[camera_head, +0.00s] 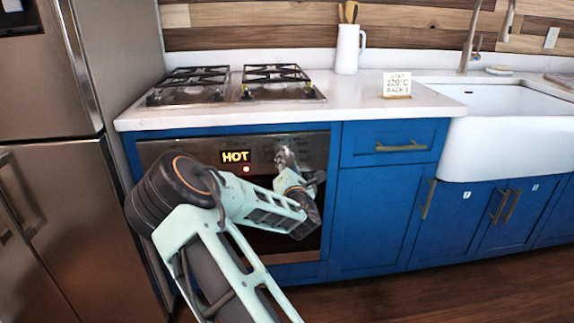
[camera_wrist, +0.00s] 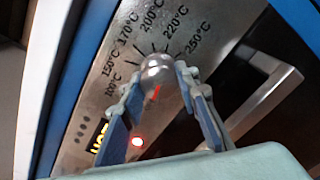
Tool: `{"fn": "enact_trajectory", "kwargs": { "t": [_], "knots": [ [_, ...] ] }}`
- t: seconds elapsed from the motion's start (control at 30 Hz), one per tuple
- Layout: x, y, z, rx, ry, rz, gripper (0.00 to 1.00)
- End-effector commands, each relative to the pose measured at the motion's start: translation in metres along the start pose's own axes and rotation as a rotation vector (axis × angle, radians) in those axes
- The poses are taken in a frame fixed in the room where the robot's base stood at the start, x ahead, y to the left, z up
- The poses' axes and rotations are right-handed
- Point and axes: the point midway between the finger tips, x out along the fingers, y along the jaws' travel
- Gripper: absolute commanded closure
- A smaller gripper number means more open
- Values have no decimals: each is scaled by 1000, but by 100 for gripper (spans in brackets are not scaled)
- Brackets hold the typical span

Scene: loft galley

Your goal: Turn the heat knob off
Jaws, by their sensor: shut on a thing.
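The heat knob (camera_wrist: 157,66) is a round silvery knob on the oven's steel control panel. In the wrist view my gripper (camera_wrist: 158,78) has its two blue fingers on either side of it, shut on the knob. Temperature marks from 100°C to 250°C curve around the knob. A red mark shows on the near side of the knob, between the fingers. In the head view the oven display (camera_head: 236,157) reads HOT, with a red light (camera_head: 247,169) lit below it. My gripper mostly hides the knob there.
The oven door handle (camera_wrist: 265,100) lies close to the right finger. A cooktop (camera_head: 235,90) sits on the counter above the oven. A white sign (camera_head: 397,84) reads 220°C, rack 3. Blue drawers and a white sink (camera_head: 505,130) are to the right; a fridge (camera_head: 45,150) is left.

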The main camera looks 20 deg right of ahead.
Motion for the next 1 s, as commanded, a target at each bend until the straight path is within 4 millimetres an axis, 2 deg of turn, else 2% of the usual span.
{"fn": "enact_trajectory", "kwargs": {
  "t": [0.57, 0.6, 0.73, 0.77, 1.0],
  "knots": [
    [1, 1, 1, -38, -2, 3, 95],
    [1, 1, 1, -38, -2, 3, 70],
    [0, 1, 1, -37, -1, 2, 56],
    [0, 1, 1, -37, -1, 2, 53],
    [0, 0, 0, -36, -1, 1, 53]
  ]
}}
